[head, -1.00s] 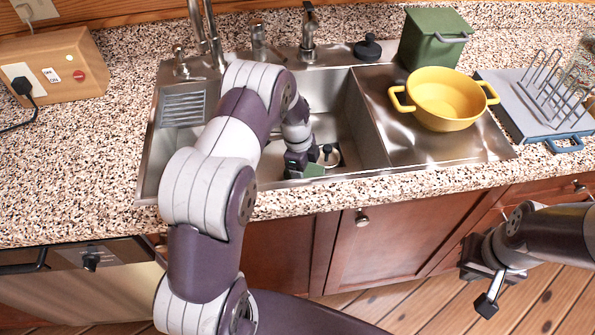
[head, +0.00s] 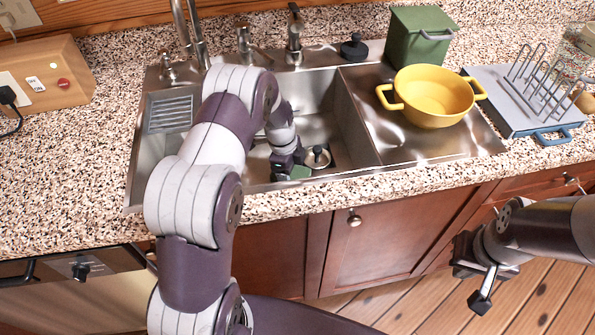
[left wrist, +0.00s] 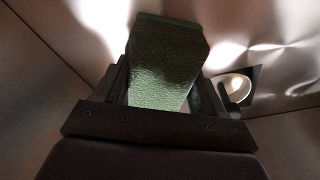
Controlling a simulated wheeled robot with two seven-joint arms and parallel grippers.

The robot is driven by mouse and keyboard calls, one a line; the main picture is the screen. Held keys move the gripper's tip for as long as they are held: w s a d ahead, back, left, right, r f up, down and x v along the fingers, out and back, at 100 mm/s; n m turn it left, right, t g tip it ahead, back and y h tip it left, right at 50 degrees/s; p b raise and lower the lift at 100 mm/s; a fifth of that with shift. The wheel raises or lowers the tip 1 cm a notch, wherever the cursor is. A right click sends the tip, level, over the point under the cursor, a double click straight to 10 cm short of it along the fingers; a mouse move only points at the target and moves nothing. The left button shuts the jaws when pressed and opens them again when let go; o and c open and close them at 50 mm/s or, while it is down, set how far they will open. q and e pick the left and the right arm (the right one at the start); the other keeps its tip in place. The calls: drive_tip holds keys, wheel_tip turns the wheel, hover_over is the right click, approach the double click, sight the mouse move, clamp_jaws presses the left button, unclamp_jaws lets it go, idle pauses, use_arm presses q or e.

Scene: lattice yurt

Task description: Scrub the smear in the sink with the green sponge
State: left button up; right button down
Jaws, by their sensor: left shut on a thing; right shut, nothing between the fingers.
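The green sponge (left wrist: 165,62) is held between the fingers of my left gripper (left wrist: 160,85), which is shut on it. In the head view my left gripper (head: 287,163) is down inside the steel sink (head: 345,105), near its front wall. A small part of the sponge (head: 299,173) shows below the gripper. I cannot make out a smear; the arm and gripper hide part of the basin. My right gripper (head: 484,280) is shut and empty, in front of the cabinets at the right.
A drain strainer with a black knob (head: 317,158) sits beside the left gripper. The tap (head: 190,35) rises behind the basin. A yellow pot (head: 432,98) stands on the drainboard, with a green bin (head: 417,40) behind and a grey rack (head: 500,95) to the right.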

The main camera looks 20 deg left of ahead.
use_arm(q)
drive_tip(key=shift+s+a, duration=0.6)
drive_tip(key=shift+a, duration=0.35)
drive_tip(key=shift+s+a, duration=0.55)
drive_tip(key=shift+a, duration=0.35)
drive_tip(key=shift+s+a, duration=0.6)
drive_tip(key=shift+a, duration=0.35)
drive_tip(key=shift+r, duration=0.1)
drive_tip(key=shift+r, duration=0.1)
wheel_tip(320, 180, up, 6)
drive_tip(key=p, duration=0.4)
wheel_tip(320, 180, up, 3)
drive_tip(key=shift+f+p, duration=0.1)
drive_tip(key=shift+p, duration=0.95)
